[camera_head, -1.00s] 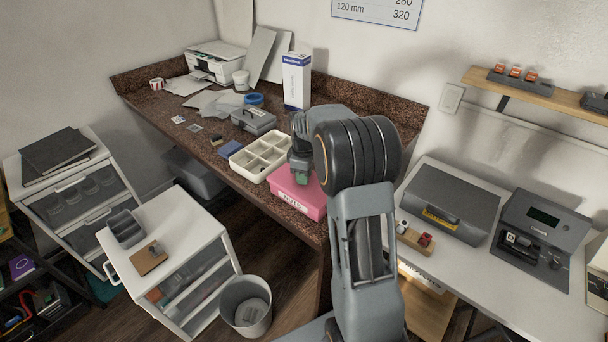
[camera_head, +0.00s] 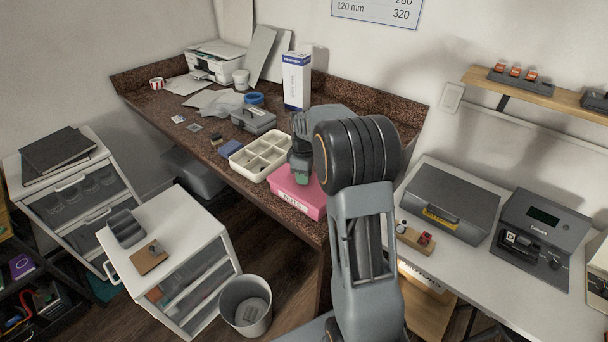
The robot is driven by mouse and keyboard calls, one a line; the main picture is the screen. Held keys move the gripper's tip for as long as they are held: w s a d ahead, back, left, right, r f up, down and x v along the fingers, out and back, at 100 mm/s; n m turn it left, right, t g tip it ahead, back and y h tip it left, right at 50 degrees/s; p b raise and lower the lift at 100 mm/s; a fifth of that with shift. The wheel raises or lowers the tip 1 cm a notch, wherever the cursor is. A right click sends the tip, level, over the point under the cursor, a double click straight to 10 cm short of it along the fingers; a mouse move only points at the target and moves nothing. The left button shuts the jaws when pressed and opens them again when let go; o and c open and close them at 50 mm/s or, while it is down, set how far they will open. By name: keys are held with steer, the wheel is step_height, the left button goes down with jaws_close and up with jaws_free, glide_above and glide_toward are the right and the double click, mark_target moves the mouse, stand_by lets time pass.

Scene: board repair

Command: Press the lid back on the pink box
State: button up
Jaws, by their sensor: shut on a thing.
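The pink box (camera_head: 296,203) stands at the near right end of the speckled worktop, with a white label on its front. Its pink top, the lid (camera_head: 284,180), shows beside my fingers. I cannot tell whether the lid sits fully down. My gripper (camera_head: 302,176) points down onto the top of the box, toward its back edge. It is shut on the lid, but the fingertips are small and the grip is hard to see. My forearm hides the right back part of the box.
A cream divided tray (camera_head: 243,164) stands directly left of the box. The worktop's front edge is close to the box. A bin (camera_head: 245,305) stands on the floor below.

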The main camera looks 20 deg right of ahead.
steer(key=shift+f+b, duration=0.4)
steer(key=shift+f, duration=0.3)
steer(key=o, duration=1.5)
steer(key=shift+c, duration=0.2)
steer(key=shift+r, duration=0.15)
steer(key=shift+r+p, duration=2.7)
steer(key=shift+r, duration=0.7)
